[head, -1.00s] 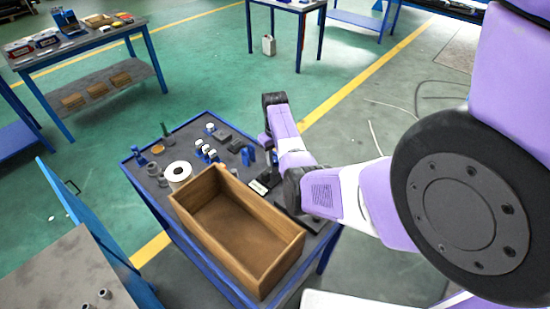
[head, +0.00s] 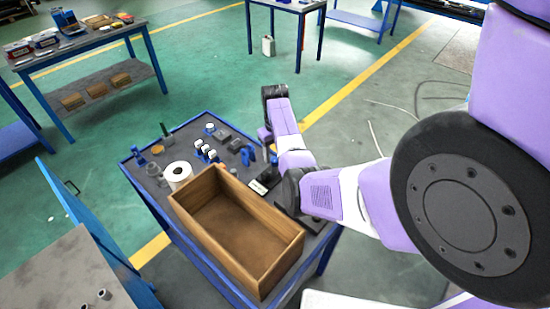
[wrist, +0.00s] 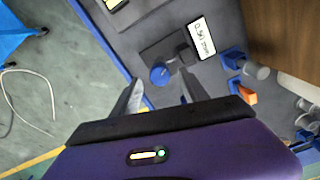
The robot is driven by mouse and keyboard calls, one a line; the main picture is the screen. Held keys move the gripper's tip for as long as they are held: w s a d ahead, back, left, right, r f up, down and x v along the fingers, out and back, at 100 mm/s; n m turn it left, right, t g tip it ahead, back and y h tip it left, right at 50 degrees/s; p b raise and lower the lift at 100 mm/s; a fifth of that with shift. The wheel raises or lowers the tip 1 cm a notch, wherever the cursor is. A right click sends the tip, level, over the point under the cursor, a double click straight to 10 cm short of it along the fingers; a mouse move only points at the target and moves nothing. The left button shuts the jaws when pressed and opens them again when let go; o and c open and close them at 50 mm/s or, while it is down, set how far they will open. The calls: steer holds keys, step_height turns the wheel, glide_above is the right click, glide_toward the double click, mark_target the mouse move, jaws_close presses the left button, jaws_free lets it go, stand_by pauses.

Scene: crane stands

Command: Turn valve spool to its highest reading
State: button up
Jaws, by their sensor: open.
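In the wrist view a round blue knob (wrist: 159,75) sits on a dark block (wrist: 168,50), probably the valve spool on its stand. A white label (wrist: 201,38) beside it carries a small reading that looks like 0.50 mm. My gripper (wrist: 161,78) is open and empty, its two fingertips apart on either side of the knob in the picture. I cannot tell whether they touch it. In the head view the label (head: 258,187) shows near the bench's right edge, while my arm hides the knob and most of my gripper.
An open wooden box (head: 236,238) fills the front of the blue bench (head: 143,183). A white roll (head: 177,174) and several small blue and grey parts stand behind it. In the wrist view an orange-tipped part (wrist: 246,95) lies right of my fingers.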

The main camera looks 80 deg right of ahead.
mark_target(275, 159)
steer(key=shift+r+b, duration=0.3)
steer(key=shift+r, duration=2.5)
